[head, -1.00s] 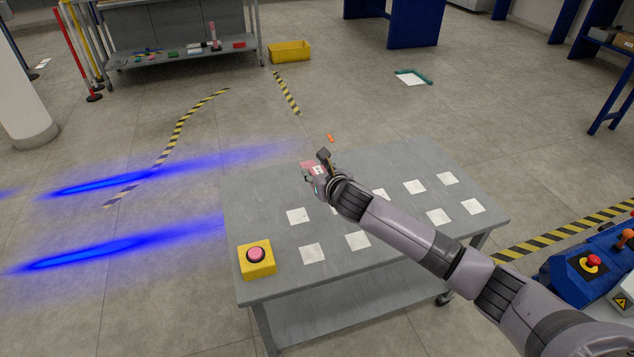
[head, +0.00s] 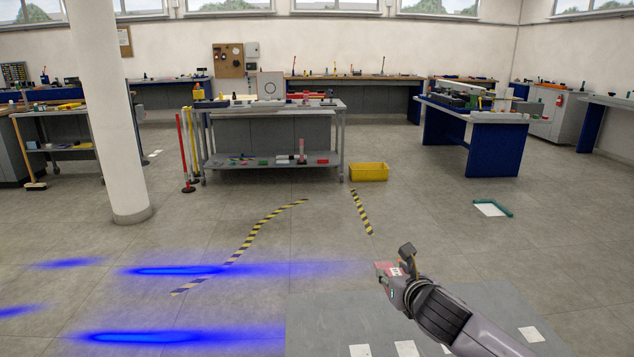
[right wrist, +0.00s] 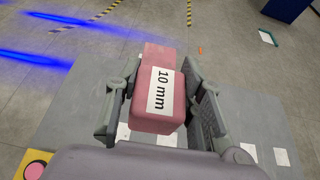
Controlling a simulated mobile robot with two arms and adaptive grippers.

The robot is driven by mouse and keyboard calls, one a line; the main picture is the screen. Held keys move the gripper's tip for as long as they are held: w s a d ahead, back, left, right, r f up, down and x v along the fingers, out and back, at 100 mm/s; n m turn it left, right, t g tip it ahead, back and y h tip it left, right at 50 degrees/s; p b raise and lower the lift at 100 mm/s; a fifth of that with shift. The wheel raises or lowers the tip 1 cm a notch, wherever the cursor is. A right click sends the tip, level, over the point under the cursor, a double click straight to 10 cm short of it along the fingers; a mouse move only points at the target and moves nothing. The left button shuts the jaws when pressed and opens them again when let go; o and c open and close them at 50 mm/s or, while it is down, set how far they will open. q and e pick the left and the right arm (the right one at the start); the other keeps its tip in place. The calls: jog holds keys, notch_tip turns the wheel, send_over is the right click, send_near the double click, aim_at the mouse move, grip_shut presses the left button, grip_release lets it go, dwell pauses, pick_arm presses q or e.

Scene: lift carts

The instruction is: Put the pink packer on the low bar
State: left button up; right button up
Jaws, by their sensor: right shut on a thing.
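The pink packer (right wrist: 160,100) is a block with a white label reading "10 mm" in the right wrist view. My right gripper (right wrist: 162,108) is shut on it, one finger on each side. In the head view the packer (head: 385,268) shows at the end of my right arm, partly hidden by my gripper (head: 394,272). It is held above the far part of the grey table. I cannot tell which thing is the low bar. My left gripper is not in view.
The grey table (head: 315,325) with white squares is below my arm. A pink button on a yellow box (right wrist: 34,170) shows at its corner. Beyond are open floor, a grey cart (head: 265,165) with small items, a yellow bin (head: 369,172) and a white pillar (head: 105,110).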

jog(key=s+r+h, duration=0.1)
jog(key=s+r, duration=0.4)
jog(key=s, duration=0.3)
jog(key=s+r, duration=0.5)
jog(key=s, duration=0.3)
pick_arm(q)
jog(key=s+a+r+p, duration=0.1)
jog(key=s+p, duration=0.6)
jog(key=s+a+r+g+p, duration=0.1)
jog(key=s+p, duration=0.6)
jog(key=p, duration=0.1)
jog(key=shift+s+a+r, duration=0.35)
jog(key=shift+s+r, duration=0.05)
pick_arm(e)
notch_tip(320, 180, up, 15)
jog(key=shift+s+d+m, duration=0.15)
jog(key=shift+m, duration=0.15)
jog(key=shift+f, duration=0.2)
